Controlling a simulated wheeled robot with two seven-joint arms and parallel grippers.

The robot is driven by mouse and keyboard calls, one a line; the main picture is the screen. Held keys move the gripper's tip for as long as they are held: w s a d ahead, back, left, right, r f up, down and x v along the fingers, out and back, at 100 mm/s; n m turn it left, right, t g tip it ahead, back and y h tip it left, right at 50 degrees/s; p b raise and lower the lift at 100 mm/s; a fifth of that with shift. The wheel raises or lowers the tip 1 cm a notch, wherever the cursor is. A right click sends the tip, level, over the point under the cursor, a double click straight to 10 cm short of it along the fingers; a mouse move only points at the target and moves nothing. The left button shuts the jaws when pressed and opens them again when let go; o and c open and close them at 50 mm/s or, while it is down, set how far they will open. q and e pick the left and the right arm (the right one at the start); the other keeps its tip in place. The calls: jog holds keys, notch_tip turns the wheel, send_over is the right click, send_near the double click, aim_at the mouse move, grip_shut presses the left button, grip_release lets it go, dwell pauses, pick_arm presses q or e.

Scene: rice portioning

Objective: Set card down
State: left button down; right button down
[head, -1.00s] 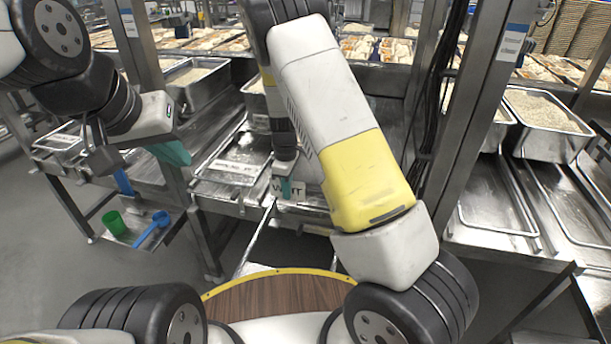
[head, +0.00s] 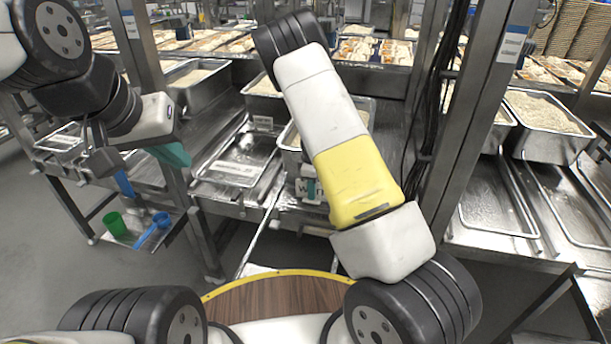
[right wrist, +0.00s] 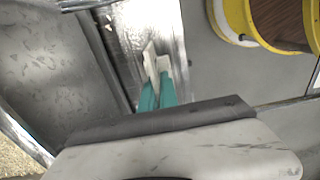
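The white card (head: 313,188), with dark lettering, is mostly covered in the head view. My right gripper (head: 308,186) is at it, low by the front edge of the steel counter. In the right wrist view the teal fingers (right wrist: 158,92) are close together, with the white card (right wrist: 151,62) nearly edge-on at their tips. The frames do not clearly show whether the card touches the metal. My left gripper (head: 168,153) is at the left, with one teal finger visible; its opening is hidden.
A steel tray (head: 238,160) lies left of the right gripper. A rice pan (head: 545,125) stands at the right. A green cup (head: 114,223) and a blue scoop (head: 152,230) are on a low shelf at the left. A dark post (head: 480,110) rises right of my right arm.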

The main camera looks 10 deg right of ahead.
jog(key=shift+f, duration=0.15)
jog(key=c, duration=1.6)
grip_release()
notch_tip(320, 180, up, 12)
jog(key=shift+r, duration=0.25)
jog(key=s+r+m+t+y, duration=0.15)
jog(key=s+r+m, duration=0.25)
jog(key=s+r, duration=0.4)
jog(key=s+r+m+t+y, duration=0.1)
jog(key=s+r+m+y, duration=0.15)
jog(key=s+r, duration=0.6)
jog(key=shift+s+d+r+m+t+h, duration=0.3)
jog(key=shift+s+r+m+t, duration=0.6)
jog(key=shift+s, duration=1.35)
jog(key=shift+s+d+r+m+t+h, duration=0.2)
jog(key=shift+s+r+m+t+h, duration=0.15)
jog(key=shift+s+r+m, duration=1.45)
jog(key=shift+s+d+r+m+t+h, duration=0.25)
jog(key=shift+s+r+m+t, duration=0.55)
jog(key=shift+s, duration=1.85)
jog(key=shift+r+n, duration=0.3)
jog(key=shift+n, duration=0.05)
